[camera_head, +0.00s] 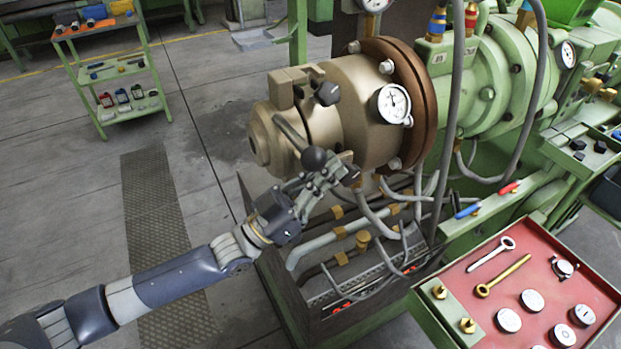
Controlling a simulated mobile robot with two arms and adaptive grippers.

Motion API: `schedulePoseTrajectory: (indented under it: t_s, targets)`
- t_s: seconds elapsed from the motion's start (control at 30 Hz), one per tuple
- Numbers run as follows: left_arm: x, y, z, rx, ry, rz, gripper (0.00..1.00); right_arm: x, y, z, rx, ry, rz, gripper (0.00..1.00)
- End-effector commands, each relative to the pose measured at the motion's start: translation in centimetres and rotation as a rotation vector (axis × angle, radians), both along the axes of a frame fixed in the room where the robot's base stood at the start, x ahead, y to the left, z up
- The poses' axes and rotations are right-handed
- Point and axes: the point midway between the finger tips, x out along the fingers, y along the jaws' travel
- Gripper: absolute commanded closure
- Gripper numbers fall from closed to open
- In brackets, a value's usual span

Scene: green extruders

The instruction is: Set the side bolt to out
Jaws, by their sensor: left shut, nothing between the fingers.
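The beige extruder head (345,110) sits in the middle, bolted to a brown flange. A dark hex-headed bolt (327,93) sticks out of its near side; I take this as the side bolt, but cannot be sure. Below it, a lever ends in a black ball knob (313,158). My left arm reaches in from the lower left. My left gripper (335,172) is shut and empty, just below and beside the ball knob. I cannot tell whether it touches the knob or the head. My right gripper is not in view.
A pressure gauge (391,104) sits on the head's right side. Grey hoses (380,220) run beneath it. A red tray (520,290) with tools and gauges stands at the lower right. A green shelf cart (110,70) stands far left. The floor on the left is mostly clear.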

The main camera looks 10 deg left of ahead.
Motion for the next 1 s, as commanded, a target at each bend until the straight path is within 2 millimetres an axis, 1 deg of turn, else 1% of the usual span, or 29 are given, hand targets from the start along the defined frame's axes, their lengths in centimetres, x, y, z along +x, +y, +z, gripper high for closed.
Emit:
schedulePoseTrajectory:
  t_s: [0.03,0.13,0.5,1.0]
  targets:
    - [0.2,-0.3,0.4,-0.001,-0.002,-0.001,1.00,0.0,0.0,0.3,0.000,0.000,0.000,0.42]
    - [0.5,-0.7,0.6,-0.002,-0.001,0.000,1.00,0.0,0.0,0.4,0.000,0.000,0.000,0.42]
    - [0.6,-0.8,0.6,0.001,-0.001,0.001,1.00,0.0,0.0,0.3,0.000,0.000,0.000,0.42]
    - [0.2,-0.9,-0.4,0.001,0.002,0.000,1.00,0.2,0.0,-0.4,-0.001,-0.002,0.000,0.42]
